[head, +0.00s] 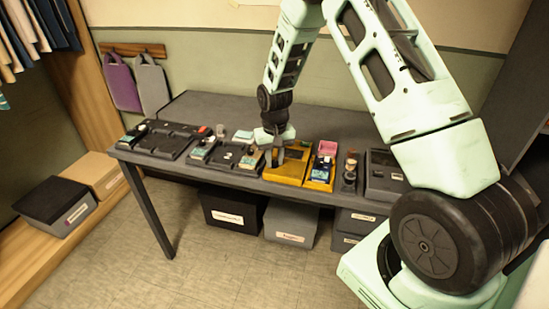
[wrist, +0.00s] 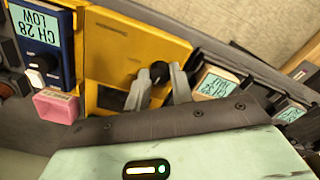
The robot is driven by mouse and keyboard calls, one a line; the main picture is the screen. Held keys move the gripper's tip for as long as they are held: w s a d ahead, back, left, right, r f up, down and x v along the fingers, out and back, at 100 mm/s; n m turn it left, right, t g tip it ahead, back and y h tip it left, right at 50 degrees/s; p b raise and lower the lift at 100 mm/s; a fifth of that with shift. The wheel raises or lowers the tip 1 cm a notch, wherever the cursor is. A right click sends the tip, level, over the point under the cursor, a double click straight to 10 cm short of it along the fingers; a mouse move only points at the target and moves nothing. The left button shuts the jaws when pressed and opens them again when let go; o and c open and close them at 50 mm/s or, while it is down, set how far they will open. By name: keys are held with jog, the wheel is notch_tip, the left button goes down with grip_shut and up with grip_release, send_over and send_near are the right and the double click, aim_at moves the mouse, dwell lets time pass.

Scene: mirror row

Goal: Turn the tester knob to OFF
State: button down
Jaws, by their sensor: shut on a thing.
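The yellow tester (head: 292,170) lies on the dark table near its front edge; in the wrist view its yellow face (wrist: 140,52) fills the upper middle. A small black knob (wrist: 160,71) stands on that face. My gripper (head: 277,158) reaches down onto the tester from above. In the wrist view its two grey fingers (wrist: 160,84) are shut on the knob, one on each side. The knob's markings, including OFF, cannot be read, and the fingers partly hide the face around it.
A blue unit (wrist: 42,62) marked CH 28 LOW sits beside the tester, with a pink block (wrist: 56,106) near it. Labelled packs (wrist: 216,86) lie on the other side. A dark charging tray (head: 165,141) stands at left. Bins (head: 290,222) are under the table.

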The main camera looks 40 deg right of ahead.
aim_at(275, 162)
jog(key=shift+n, duration=1.1)
jog(key=c, duration=1.2)
grip_release()
jog(key=shift+r, duration=0.1)
notch_tip(275, 162, up, 17)
jog(key=b, duration=0.1)
jog(key=shift+r, duration=0.15)
